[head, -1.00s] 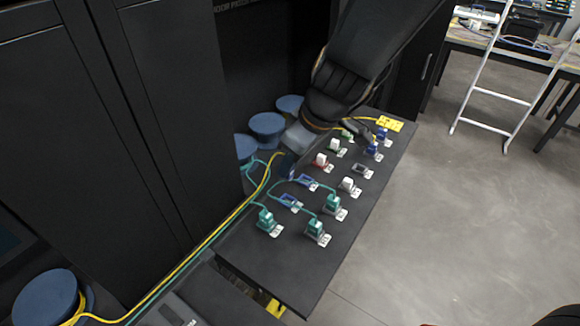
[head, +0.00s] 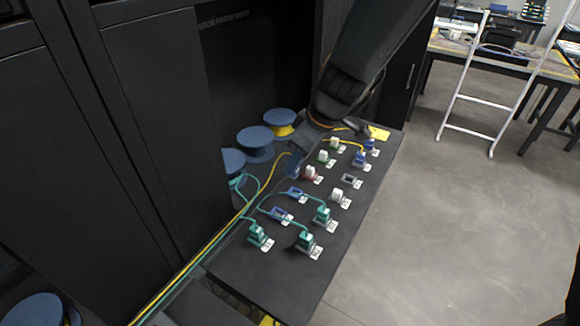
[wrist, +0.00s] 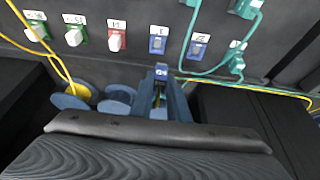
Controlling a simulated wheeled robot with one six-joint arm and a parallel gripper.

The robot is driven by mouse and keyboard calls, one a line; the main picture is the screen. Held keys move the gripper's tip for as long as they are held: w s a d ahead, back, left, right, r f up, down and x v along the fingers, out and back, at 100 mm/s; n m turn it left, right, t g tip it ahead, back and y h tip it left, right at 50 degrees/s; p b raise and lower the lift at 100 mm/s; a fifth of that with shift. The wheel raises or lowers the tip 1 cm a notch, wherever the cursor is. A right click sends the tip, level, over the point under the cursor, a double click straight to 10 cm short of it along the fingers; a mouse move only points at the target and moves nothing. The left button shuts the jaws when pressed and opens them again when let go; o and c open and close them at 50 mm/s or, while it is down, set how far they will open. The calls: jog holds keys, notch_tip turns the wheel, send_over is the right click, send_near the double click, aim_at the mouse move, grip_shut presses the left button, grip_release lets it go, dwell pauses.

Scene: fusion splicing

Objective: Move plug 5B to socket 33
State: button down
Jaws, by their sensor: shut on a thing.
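My gripper (wrist: 162,88) is shut on a small blue plug (wrist: 161,70) with a white mark. In the head view my gripper (head: 296,160) is at the board's left edge, beside the red socket with a white plug (head: 310,173). A yellow cable (head: 266,182) runs to the held plug. The plug is apart from the sockets. In the wrist view two blue sockets, one (wrist: 158,44) straight beyond the plug and one (wrist: 198,47) to its right, look empty. The labels are too small to read surely, so I cannot tell which socket is 33.
The dark board (head: 270,275) also holds teal plugs (head: 305,240) with looping cables, white plugs (head: 337,196) and blue plugs (head: 361,158). Blue spools (head: 255,141) stand left of it. Black cabinets (head: 130,130) line the left side. Open floor (head: 430,220) lies right.

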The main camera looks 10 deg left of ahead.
jog(key=shift+w+d, duration=0.2)
jog(key=shift+w, duration=0.25)
jog(key=shift+w+f, duration=0.1)
jog(key=shift+f, duration=3.1)
jog(key=shift+f, duration=0.6)
jog(key=c, duration=1.6)
grip_release()
jog(key=shift+d+r, duration=0.1)
jog(key=shift+r, duration=0.05)
jog(key=v, duration=1.1)
jog(key=shift+d+r, duration=0.2)
jog(key=shift+r, duration=0.15)
